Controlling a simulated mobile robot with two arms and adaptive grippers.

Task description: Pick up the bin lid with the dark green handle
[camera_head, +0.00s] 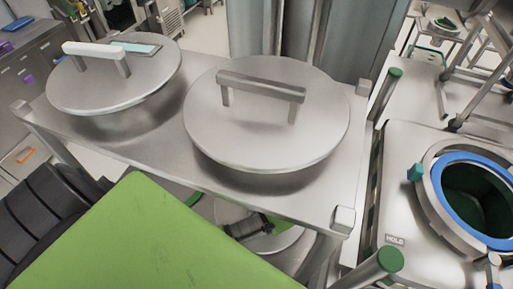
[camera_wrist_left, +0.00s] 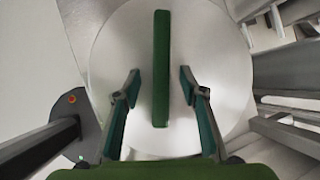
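In the left wrist view, a round metal lid (camera_wrist_left: 215,55) has a long dark green bar handle (camera_wrist_left: 161,50). My left gripper (camera_wrist_left: 160,75) is open, with one finger on each side of the handle and a visible gap on both sides. Nothing is held; how far the fingertips are above the lid cannot be told. In the head view, part of a lid (camera_head: 290,240) shows below the upper shelf, with a dark part of my left gripper (camera_head: 255,225) over it. Most of that lid is hidden by the shelf. My right gripper is not in view.
Two lids lie on the upper metal shelf (camera_head: 165,155): one with a grey handle (camera_head: 262,86), one with a white handle (camera_head: 95,52). At right stands a unit with a blue-ringed round opening (camera_head: 440,195). Shelf posts with green caps (camera_head: 390,260) stand close by.

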